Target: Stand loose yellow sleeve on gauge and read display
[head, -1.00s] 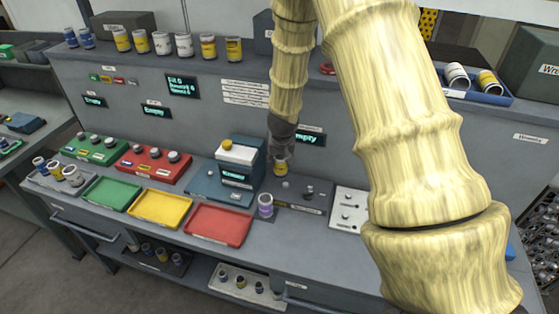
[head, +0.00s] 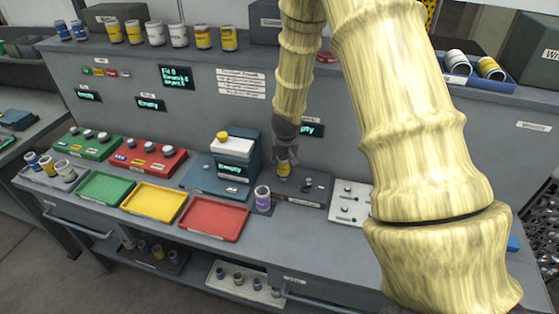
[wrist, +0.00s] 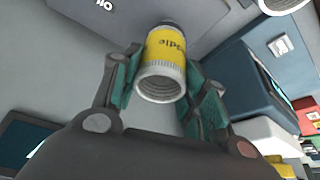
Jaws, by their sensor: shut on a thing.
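My gripper (head: 285,155) is shut on a yellow sleeve (head: 284,171) with a pale rim. In the wrist view the yellow sleeve (wrist: 165,52) sits between the green finger pads, its open end facing the camera. The sleeve is upright at the back of a dark grey plate (head: 313,200) with small posts; I cannot tell whether it touches the plate or a post. The likely gauge is a blue box (head: 236,168) left of my gripper, with a white top, a yellow knob and a lit display (head: 232,169) that seems to read "Empty".
A purple-banded sleeve (head: 262,197) stands just in front of my gripper. Green (head: 104,188), yellow (head: 154,202) and red (head: 213,221) trays lie empty at front left. A white panel with knobs (head: 349,203) is at right. Several sleeves line the upper shelf.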

